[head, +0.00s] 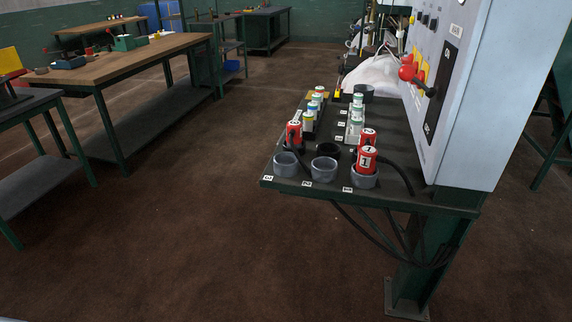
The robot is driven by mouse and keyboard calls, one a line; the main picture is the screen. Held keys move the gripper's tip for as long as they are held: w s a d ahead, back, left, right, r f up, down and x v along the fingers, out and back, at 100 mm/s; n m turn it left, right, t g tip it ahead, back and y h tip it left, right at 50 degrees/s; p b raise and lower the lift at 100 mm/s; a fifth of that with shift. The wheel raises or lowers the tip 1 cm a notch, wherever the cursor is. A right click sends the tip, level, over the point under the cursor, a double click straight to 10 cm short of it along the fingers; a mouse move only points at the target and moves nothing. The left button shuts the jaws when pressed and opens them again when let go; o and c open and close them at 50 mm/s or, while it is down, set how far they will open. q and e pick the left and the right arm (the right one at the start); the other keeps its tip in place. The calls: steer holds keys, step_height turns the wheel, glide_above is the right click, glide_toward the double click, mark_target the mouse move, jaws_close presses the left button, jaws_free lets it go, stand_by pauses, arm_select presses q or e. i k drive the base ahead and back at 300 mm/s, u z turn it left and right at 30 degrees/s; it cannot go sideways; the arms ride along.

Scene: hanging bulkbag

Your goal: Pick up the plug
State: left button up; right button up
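Several red plug-like pieces with white labels stand on the dark shelf (300,185) in the head view. One red plug (367,162) with a "1" label sits upright in or just behind the front right grey cup (365,181). Another red plug (369,137) is just behind it. A third red plug (294,138) stands at the left, behind the front left grey cup (285,168). The middle grey cup (324,172) looks empty. A black cable (398,172) curves along the shelf on the right. I cannot tell which plug the task means. Neither gripper is in view.
Several small coloured-top bottles (355,125) stand farther back on the shelf. Workbenches (125,58) stand at the left. The brown floor (180,230) before the shelf is clear.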

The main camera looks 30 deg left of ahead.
mark_target(294, 127)
steer(key=k, duration=0.5)
steer(key=u, duration=2.3)
steer(key=i, duration=1.9)
steer(key=z, duration=1.85)
